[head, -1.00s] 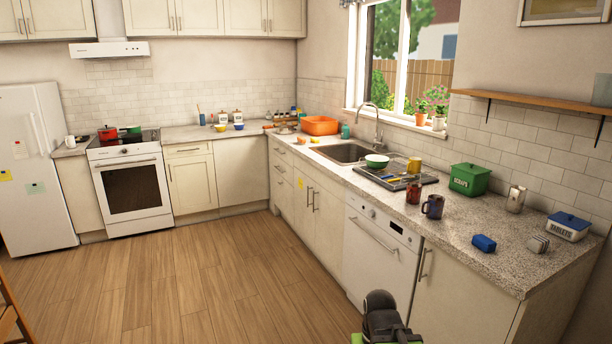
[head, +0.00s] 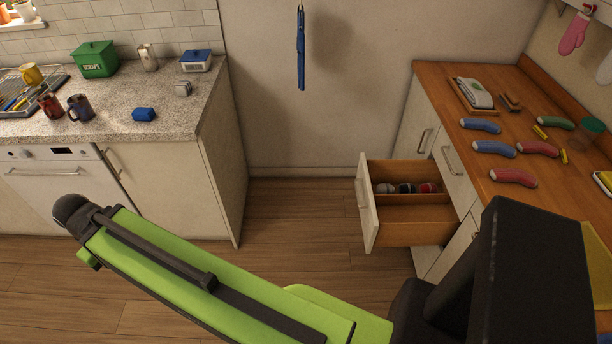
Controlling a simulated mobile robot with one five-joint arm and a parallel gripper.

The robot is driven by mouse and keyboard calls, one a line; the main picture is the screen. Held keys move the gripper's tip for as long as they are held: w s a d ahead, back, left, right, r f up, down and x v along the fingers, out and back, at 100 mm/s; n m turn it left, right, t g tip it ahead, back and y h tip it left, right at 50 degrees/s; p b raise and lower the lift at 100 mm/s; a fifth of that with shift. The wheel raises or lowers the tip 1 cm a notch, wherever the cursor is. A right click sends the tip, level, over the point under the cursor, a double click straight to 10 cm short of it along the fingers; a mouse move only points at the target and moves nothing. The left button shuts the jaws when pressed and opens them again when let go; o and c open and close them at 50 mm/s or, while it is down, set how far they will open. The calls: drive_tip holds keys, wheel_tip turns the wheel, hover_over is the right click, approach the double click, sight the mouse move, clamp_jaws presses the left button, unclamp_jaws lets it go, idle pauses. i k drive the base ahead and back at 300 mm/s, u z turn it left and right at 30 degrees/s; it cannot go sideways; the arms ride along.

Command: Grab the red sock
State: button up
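A red sock (head: 513,177) lies flat on the wooden counter (head: 478,172) at the right, near its front edge. A second reddish sock (head: 537,149) lies just behind it. Two blue socks (head: 479,125) (head: 494,149) and a green sock (head: 556,123) lie around them. The open drawer (head: 415,229) below holds small rolled items, one of them red (head: 427,188). My green and black arm crosses the lower part of the view, short of the socks. I cannot make out gripper fingers in this view.
The drawer juts out from the wooden counter over the floor. A stone counter (head: 165,95) with mugs (head: 80,107), a green box (head: 95,59) and a blue item (head: 144,115) stands left. Open floor (head: 300,225) lies between. Small yellow items (head: 540,132) lie among the socks.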

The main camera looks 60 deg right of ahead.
sight(500, 175)
drive_tip(key=z, duration=5.5)
drive_tip(key=i, duration=0.1)
drive_tip(key=u, duration=2.65)
drive_tip(key=k, duration=0.7)
drive_tip(key=u, duration=0.25)
drive_tip(key=i, duration=0.7)
drive_tip(key=z, duration=0.1)
